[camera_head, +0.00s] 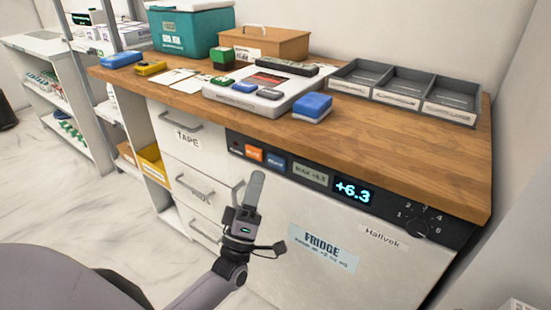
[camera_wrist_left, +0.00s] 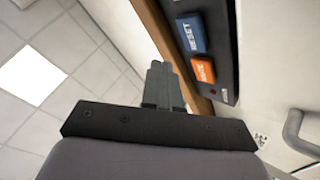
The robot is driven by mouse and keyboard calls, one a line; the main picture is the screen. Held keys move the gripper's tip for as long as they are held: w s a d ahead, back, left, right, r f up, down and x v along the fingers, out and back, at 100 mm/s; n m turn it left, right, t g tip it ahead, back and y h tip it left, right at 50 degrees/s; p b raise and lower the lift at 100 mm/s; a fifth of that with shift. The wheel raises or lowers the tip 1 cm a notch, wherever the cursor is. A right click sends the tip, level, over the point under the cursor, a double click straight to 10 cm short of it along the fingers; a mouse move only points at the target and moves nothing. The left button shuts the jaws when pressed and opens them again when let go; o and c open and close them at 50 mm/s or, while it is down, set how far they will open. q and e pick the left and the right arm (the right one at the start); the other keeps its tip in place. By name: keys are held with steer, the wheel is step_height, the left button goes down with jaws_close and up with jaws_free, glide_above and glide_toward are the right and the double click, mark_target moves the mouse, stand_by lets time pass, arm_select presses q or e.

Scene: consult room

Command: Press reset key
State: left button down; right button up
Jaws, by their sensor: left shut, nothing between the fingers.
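The blue reset key (camera_head: 276,163) is on the dark control panel (camera_head: 390,208) along the top of the fridge front. It reads RESET in the left wrist view (camera_wrist_left: 191,34). An orange key (camera_head: 253,152) sits beside it, to its left in the head view; it also shows in the left wrist view (camera_wrist_left: 204,70). My left gripper (camera_head: 257,176) is shut and empty, in front of the panel just below the two keys in the head view. In the left wrist view its fingertips (camera_wrist_left: 157,66) are left of both keys, seemingly apart from the panel. My right gripper is out of view.
The panel also carries a pale MAX label (camera_head: 310,174), a lit display (camera_head: 352,190) reading +6.3 and a dial (camera_head: 419,226). The wooden counter (camera_head: 390,140) overhangs above. Drawers with handles (camera_head: 195,190) stand left of the fridge (camera_head: 370,270).

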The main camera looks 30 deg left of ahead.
arm_select(q)
steer(key=shift+s+a, duration=0.1)
steer(key=shift+s, duration=0.9)
steer(key=s+d+f+m+g+h, duration=0.3)
steer(key=s+d+f+m+g, duration=0.2)
steer(key=s+f+m+g, duration=0.4)
steer(key=s+d+f+m+g+h, duration=0.3)
steer(key=s+d+f+m+g, duration=0.3)
steer(key=f, duration=0.5)
step_height(320, 180, up, 10)
steer(key=s+a+m+g+p, duration=0.1)
steer(key=p, duration=1.2)
steer(key=shift+a+y, duration=0.2)
steer(key=shift+y, duration=0.1)
